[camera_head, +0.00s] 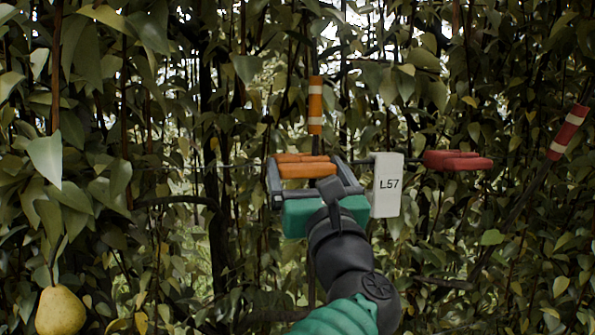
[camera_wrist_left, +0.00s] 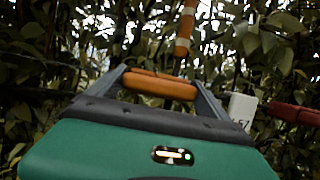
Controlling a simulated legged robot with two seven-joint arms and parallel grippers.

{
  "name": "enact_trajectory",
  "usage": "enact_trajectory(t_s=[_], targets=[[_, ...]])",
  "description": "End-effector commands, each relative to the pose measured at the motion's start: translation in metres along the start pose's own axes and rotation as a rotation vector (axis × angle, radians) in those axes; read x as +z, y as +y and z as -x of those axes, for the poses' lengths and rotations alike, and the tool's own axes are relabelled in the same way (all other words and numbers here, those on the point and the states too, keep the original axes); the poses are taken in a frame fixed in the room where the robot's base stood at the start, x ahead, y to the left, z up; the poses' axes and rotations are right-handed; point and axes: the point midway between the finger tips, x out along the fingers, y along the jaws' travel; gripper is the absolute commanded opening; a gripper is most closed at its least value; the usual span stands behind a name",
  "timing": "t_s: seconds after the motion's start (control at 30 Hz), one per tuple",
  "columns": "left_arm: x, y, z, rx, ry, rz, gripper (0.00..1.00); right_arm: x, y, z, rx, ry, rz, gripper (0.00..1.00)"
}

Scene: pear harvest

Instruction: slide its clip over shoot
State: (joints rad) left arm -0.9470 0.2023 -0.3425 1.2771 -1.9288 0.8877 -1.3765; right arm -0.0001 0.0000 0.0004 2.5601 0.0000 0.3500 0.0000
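My left gripper (camera_head: 312,172) is in the middle of the head view, its two grey fingers on either side of an orange clip (camera_head: 305,170). The clip (camera_wrist_left: 160,84) spans the gap between the fingers in the wrist view and looks held. A shoot with orange and white bands (camera_head: 315,105) stands upright just above and behind the clip. Its banded part (camera_wrist_left: 185,30) is also above the clip in the wrist view. Whether clip and shoot touch is unclear. My right gripper is not in view.
A white label marked L57 (camera_head: 387,185) hangs just right of my gripper. A red clip (camera_head: 457,160) is beyond it, and a tilted red-and-white banded shoot (camera_head: 568,132) is at far right. A pear (camera_head: 60,311) hangs at lower left. Dense leaves surround everything.

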Motion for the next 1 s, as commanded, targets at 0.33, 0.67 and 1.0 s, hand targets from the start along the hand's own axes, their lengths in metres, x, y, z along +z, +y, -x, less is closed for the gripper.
enact_trajectory(t_s=[0.33,0.67,1.0], targets=[[-0.001,0.0,0.003,0.004,0.0,-0.001,1.0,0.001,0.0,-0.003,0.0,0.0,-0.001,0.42],[-0.009,0.003,0.08,-0.002,0.0,0.006,1.0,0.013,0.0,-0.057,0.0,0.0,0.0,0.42],[-0.006,0.004,0.156,0.002,0.002,0.003,1.0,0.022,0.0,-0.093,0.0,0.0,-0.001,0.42]])
